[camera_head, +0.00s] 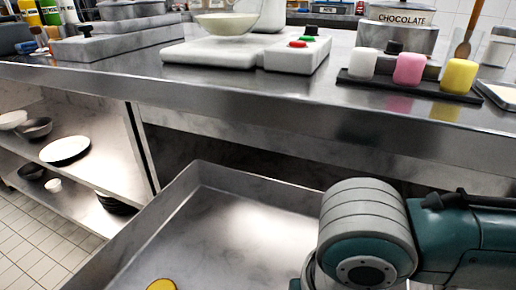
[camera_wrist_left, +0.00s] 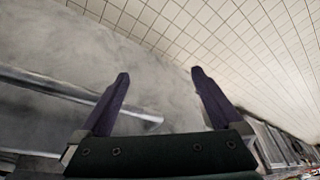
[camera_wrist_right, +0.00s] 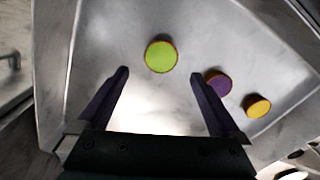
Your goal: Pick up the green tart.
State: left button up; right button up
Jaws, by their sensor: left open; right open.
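The green tart (camera_wrist_right: 161,56) is a round disc with a thin brown rim. It lies flat in the metal tray (camera_wrist_right: 200,20) in the right wrist view, beyond and between my right fingertips. My right gripper (camera_wrist_right: 160,82) is open and empty, apart from the tart. My left gripper (camera_wrist_left: 157,78) is open and empty, facing a grey surface and white wall tiles. A purple tart (camera_wrist_right: 218,83) and a yellow tart (camera_wrist_right: 257,105) lie to the right of the green one. The head view shows part of a yellow tart (camera_head: 161,285); the green tart is not visible there.
The tray's raised wall (camera_head: 262,178) surrounds the tarts. Shelves with dishes (camera_head: 65,150) stand at the left.

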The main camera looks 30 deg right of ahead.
notch_tip(320, 180, down, 8)
jog(key=b, duration=0.4)
jog(key=shift+b, duration=0.3)
jog(key=shift+c, duration=0.2)
jog(key=c, duration=0.7)
jog(key=shift+c, duration=0.2)
jog(key=shift+r, duration=0.1)
